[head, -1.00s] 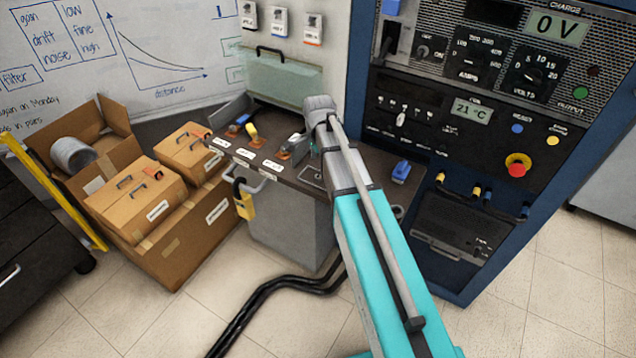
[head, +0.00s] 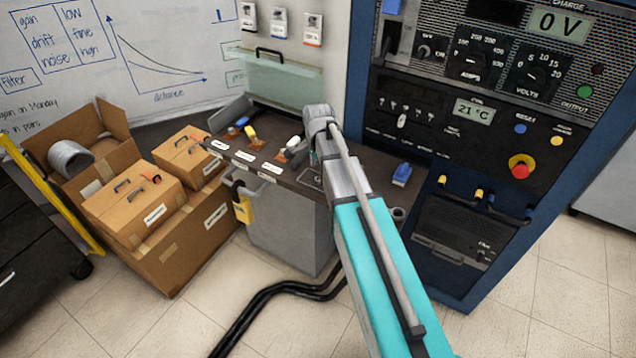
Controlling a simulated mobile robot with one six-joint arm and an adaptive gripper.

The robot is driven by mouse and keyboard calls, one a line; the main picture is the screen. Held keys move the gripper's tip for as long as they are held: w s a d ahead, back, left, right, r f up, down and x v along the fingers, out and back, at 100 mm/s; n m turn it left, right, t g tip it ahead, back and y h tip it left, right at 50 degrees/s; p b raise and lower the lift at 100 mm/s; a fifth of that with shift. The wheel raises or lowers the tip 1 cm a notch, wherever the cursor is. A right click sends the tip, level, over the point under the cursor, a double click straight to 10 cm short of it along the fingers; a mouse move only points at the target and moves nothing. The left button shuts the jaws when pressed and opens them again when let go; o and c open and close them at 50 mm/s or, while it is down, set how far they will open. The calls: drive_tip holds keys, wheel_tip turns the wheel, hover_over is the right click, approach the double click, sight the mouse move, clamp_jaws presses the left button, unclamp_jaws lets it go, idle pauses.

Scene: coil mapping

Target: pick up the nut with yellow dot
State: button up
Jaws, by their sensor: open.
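I cannot make out a nut with a yellow dot in the head view. A small grey ring-shaped piece (head: 398,214) lies at the right part of the dark bench top, beside my arm; I see no yellow dot on it and cannot tell if it is a nut. My arm reaches up over the bench and covers part of its top. My gripper is hidden behind my own arm, so its place relative to any nut does not show.
The dark bench top (head: 232,152) holds yellow, white and blue-handled parts at its left and a blue part (head: 402,173) at its right. A yellow padlock (head: 243,208) hangs in front. Cardboard boxes (head: 150,256) stand left, a blue instrument rack (head: 455,276) right. Black cables (head: 262,308) cross the floor.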

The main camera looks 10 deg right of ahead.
sight(318, 179)
drive_tip(key=shift+f+b, duration=1.8)
drive_tip(key=shift+f, duration=0.3)
drive_tip(key=shift+c, duration=0.3)
clamp_jaws()
drive_tip(key=shift+r, duration=0.2)
wheel_tip(318, 179, up, 2)
drive_tip(key=shift+r+p, duration=0.1)
drive_tip(key=shift+p, duration=1.15)
drive_tip(key=s+r+p, duration=1)
drive_tip(key=s, duration=0.4)
drive_tip(key=shift+r+p, duration=0.25)
drive_tip(key=shift+p, duration=0.05)
